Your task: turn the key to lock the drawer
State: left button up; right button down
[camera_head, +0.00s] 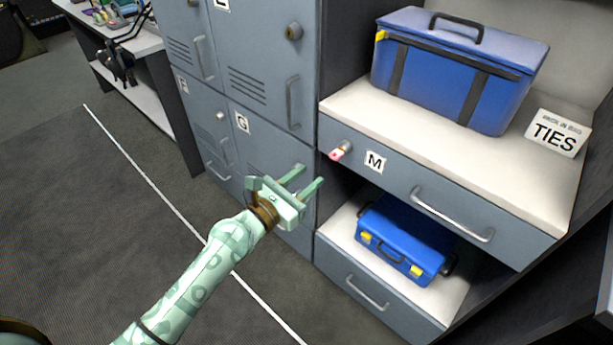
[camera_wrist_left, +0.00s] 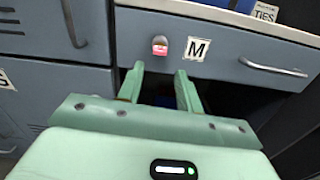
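The key (camera_head: 337,154) has a reddish-pink end and sits in a round metal lock at the left of the drawer (camera_head: 450,194) marked M. In the left wrist view the key (camera_wrist_left: 159,46) is ahead of the fingertips, slightly above them in the picture. The drawer (camera_wrist_left: 232,56) looks shut. My left gripper (camera_head: 307,178) is open and empty, below and left of the key and apart from it. Its two fingers also show in the left wrist view (camera_wrist_left: 160,72). My right gripper is in neither view.
A large blue case (camera_head: 450,75) and a TIES sign (camera_head: 557,133) stand on the white top above the drawer. A smaller blue case (camera_head: 403,240) sits on the shelf below. Grey lockers (camera_head: 262,70) stand at the left. The floor (camera_head: 90,220) at the left is clear.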

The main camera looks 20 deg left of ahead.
aim_at(332, 158)
pick_arm(q)
jog(key=shift+n, duration=0.4)
jog(key=shift+b+x, duration=0.3)
jog(key=shift+x, duration=4.2)
